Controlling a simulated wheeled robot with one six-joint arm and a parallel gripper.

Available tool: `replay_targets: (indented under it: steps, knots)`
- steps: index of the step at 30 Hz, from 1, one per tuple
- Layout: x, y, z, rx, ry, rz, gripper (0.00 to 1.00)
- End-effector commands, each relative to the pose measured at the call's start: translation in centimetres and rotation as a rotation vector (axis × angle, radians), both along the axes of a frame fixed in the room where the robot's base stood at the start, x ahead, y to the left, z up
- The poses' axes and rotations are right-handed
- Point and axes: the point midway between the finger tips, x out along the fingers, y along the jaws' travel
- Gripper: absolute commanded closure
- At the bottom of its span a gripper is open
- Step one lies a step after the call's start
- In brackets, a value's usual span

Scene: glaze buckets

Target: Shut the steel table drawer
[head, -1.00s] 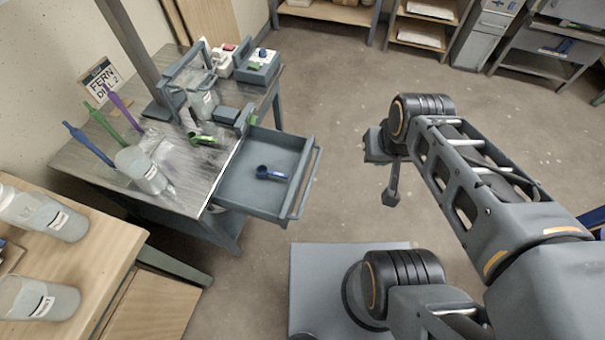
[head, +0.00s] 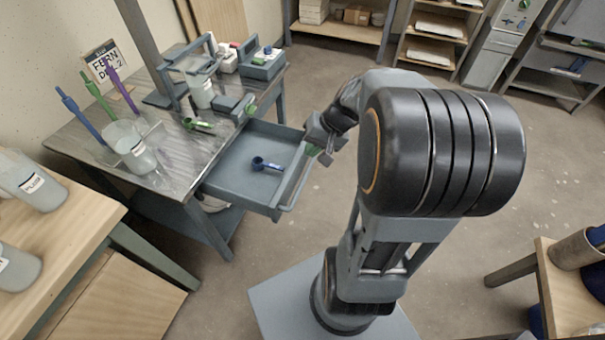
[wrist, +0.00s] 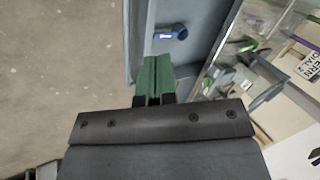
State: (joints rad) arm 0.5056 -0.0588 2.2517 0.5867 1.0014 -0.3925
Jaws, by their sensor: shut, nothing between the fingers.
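The steel table (head: 170,150) stands at the left in the head view, with its drawer (head: 240,178) pulled out toward the right. A blue scoop (head: 266,164) lies inside the drawer; it also shows in the wrist view (wrist: 172,34). My gripper (head: 322,155) is at the drawer's front, near the far end of its handle bar (head: 292,190). In the wrist view the green fingertips of my gripper (wrist: 153,75) are together and empty, over or beside the drawer's front wall (wrist: 135,45). I cannot tell whether they touch it.
A clear jar (head: 130,148), a green scoop (head: 198,125) and a grey caddy (head: 262,66) stand or lie on the tabletop. A wooden table (head: 60,250) is at the lower left. Another wooden table (head: 565,290) is at the lower right. Open floor lies beyond the drawer.

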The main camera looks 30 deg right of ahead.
Motion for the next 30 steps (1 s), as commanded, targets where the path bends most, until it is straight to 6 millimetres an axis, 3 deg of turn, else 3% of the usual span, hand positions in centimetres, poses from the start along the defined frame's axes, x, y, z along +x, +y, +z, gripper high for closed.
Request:
replay_targets:
  steps: [1,3,9,12,17,30]
  knots:
    - [0.8,-2.2,-4.0,0.065,-0.007,-0.068,1.0]
    - [1.7,-4.5,-6.5,0.139,-0.035,-0.141,1.0]
    - [2.9,-10.0,-11.1,0.268,-0.123,-0.296,1.0]
    - [3.2,-11.3,-12.2,0.296,-0.149,-0.335,1.0]
    - [4.1,-11.2,-13.6,0.309,-0.162,-0.352,1.0]
    - [8.4,-7.1,-19.1,0.307,-0.159,-0.351,1.0]
